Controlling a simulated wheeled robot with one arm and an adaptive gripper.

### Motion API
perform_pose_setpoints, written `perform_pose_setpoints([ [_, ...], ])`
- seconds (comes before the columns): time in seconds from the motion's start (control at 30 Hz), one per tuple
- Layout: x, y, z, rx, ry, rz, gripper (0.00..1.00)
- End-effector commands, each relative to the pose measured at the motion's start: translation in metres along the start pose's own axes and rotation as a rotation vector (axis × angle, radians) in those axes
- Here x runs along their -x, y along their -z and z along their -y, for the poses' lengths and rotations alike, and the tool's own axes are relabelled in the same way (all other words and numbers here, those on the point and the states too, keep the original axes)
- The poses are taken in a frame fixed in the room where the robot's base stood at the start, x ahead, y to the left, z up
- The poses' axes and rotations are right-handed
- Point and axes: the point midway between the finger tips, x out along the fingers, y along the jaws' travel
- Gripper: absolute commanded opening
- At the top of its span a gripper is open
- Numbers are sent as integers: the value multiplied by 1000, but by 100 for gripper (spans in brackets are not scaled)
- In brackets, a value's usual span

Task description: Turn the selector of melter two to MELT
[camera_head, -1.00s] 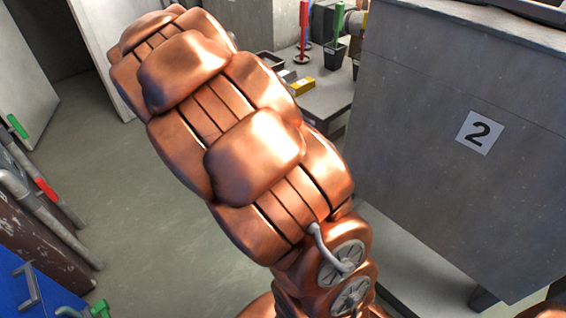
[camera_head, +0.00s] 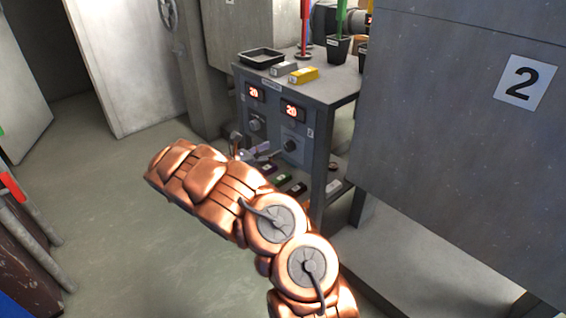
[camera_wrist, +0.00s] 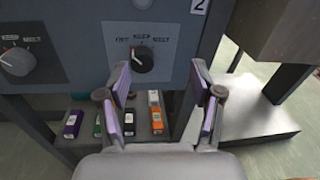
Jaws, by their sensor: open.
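The control panel (camera_head: 270,133) has two dark round selectors. Melter two's selector (camera_head: 290,144) is the right one, and it also shows in the wrist view (camera_wrist: 143,60) beside a "2" plate (camera_wrist: 200,5). Labels OFF, a middle word and MELT are arched above it; its exact pointer direction is hard to read. The left selector (camera_wrist: 16,60) is partly cut off. In the head view my gripper (camera_head: 252,154) is small before the panel.
Red displays (camera_head: 292,110) read 20. A black tray (camera_head: 261,58), a grey block and a yellow block (camera_head: 303,75) lie on top of the bench. Several coloured blocks sit on the lower shelf (camera_head: 325,200). A large grey cabinet (camera_head: 450,130) marked 2 stands close on the right. Floor is clear at left.

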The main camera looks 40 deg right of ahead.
Motion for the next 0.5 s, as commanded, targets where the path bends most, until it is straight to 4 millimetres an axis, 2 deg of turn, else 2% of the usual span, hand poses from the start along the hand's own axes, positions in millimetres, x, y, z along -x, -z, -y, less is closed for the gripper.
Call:
perform_pose_setpoints([
  [0.03, 1, 19, -9, 21, -17, 7, 66],
  [0.13, 3, 33, -20, 55, -41, 17, 66],
  [0.33, -2, 39, -26, 72, -55, 25, 66],
  [0.5, -25, 39, -26, 71, -52, 25, 66],
])
